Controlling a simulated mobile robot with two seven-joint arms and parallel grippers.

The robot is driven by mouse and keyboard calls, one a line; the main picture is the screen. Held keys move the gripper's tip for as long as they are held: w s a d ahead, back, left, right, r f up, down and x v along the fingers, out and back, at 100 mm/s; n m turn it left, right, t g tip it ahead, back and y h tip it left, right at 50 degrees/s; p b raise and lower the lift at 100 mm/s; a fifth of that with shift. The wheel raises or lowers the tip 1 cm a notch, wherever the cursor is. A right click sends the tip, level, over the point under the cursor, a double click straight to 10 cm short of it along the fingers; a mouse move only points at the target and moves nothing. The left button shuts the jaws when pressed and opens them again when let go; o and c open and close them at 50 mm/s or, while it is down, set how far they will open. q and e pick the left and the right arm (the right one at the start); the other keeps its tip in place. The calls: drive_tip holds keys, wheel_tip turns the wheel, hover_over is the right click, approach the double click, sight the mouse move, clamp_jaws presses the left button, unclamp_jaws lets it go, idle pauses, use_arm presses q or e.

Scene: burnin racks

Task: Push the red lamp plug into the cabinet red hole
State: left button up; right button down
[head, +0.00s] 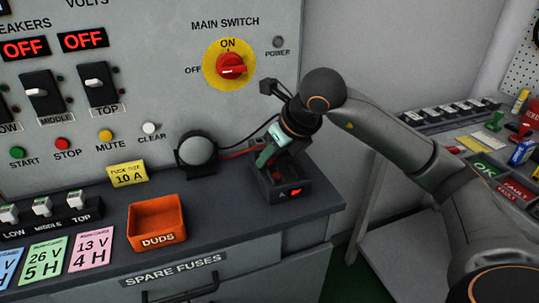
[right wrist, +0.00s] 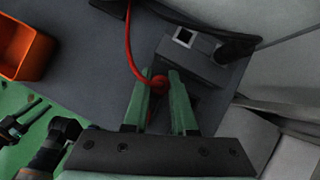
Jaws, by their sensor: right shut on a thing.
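My right gripper (head: 266,156) is low over the black box at the right end of the bench. In the right wrist view its green fingers (right wrist: 160,86) are shut on the red lamp plug (right wrist: 160,82), with the red cable (right wrist: 129,45) rising from it. In the head view the red cable (head: 237,153) runs from beside the round grey lamp (head: 198,149) to my gripper, which hides the plug. I cannot make out a red hole on the cabinet (head: 150,80). Dark arm parts at the lower left of the wrist view seem to be my left arm (right wrist: 25,118), too unclear to read.
The black box (head: 283,190) bears a red mark; a square opening (right wrist: 184,37) shows in the wrist view. An orange DUDS bin (head: 157,222) stands left. The cabinet carries a main switch (head: 231,66). A side table (head: 490,150) holds several items at right.

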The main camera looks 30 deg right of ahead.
drive_tip(key=c, duration=0.7)
unclamp_jaws()
drive_tip(key=shift+o, duration=0.3)
drive_tip(key=shift+d+r, duration=0.1)
drive_tip(key=shift+c, duration=0.9)
drive_tip(key=o, duration=0.3)
drive_tip(key=shift+o, duration=0.2)
